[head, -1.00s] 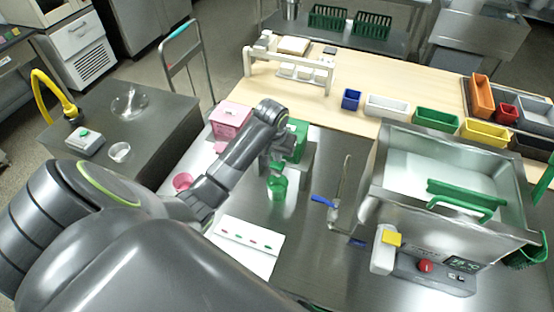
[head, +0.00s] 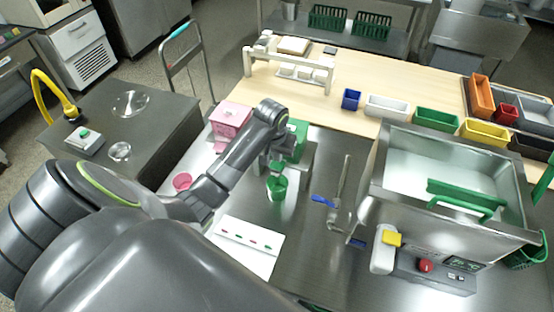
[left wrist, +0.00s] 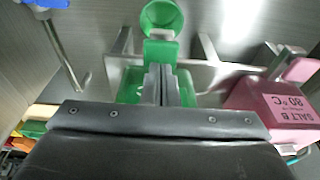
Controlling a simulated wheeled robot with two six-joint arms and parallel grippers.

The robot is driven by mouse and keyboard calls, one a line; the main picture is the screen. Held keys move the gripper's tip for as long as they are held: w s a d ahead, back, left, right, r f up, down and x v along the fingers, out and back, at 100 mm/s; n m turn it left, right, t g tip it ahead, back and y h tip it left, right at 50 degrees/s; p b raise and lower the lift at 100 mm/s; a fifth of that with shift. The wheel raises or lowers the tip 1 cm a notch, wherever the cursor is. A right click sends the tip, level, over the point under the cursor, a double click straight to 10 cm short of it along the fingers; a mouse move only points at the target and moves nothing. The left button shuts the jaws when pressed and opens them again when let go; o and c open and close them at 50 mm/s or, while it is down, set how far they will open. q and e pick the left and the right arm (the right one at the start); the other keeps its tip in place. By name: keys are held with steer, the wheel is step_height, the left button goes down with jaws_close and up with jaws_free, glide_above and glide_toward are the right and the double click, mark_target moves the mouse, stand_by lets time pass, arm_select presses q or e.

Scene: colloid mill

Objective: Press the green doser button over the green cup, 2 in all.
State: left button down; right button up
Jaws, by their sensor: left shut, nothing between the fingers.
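The green doser (head: 299,130) stands on a metal stand, partly hidden behind my left arm. The green cup (head: 277,190) stands on the steel table just below and in front of it, upright. In the left wrist view the green cup (left wrist: 162,16) is at the top, with a green doser part (left wrist: 160,50) between it and my fingers. My left gripper (left wrist: 163,72) is shut and empty, its fingertips over the front of the green doser (left wrist: 128,88). I cannot tell whether they touch the button, which the fingers hide. My right gripper is not in view.
A pink doser (head: 229,117) stands left of the green one, with a pink cup (head: 182,181) nearer me. A white card (head: 246,243) lies in front.

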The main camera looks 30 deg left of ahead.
mark_target(277, 164)
arm_select(q)
steer(key=shift+f, duration=0.15)
stand_by(0.4)
steer(key=shift+s+f+b, duration=0.1)
steer(key=shift+f+b, duration=0.35)
steer(key=shift+f, duration=0.9)
steer(key=shift+r, duration=0.15)
steer(key=shift+r+p, duration=0.95)
steer(key=shift+r, duration=0.35)
steer(key=shift+f, duration=0.15)
